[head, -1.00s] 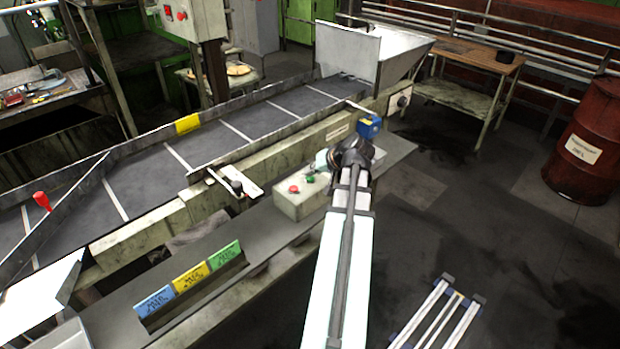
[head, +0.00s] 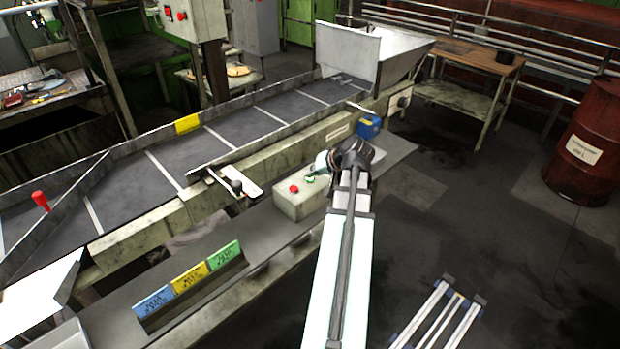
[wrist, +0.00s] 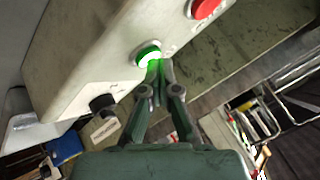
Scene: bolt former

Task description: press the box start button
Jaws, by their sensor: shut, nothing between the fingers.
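The box (head: 298,205) is a pale control box on the ledge beside the conveyor, with a red button (head: 294,189) and a green button (head: 311,178) on top. My gripper (head: 318,171) is over the green button's end of the box, partly hidden by my wrist. In the wrist view the green button (wrist: 147,54) glows bright green in a pale ring. My gripper's fingertips (wrist: 159,68) are shut together, empty, at the button's lower right edge. I cannot tell whether they touch it. The red button (wrist: 204,7) is at the top edge, and a black knob (wrist: 103,105) is lower left.
The conveyor belt (head: 190,155) with white slats runs diagonally behind the box to a metal hopper (head: 400,55). A blue-and-yellow part (head: 369,126) is just beyond my gripper. Blue, yellow and green cards (head: 190,277) stand on the ledge. Floor at right is mostly clear.

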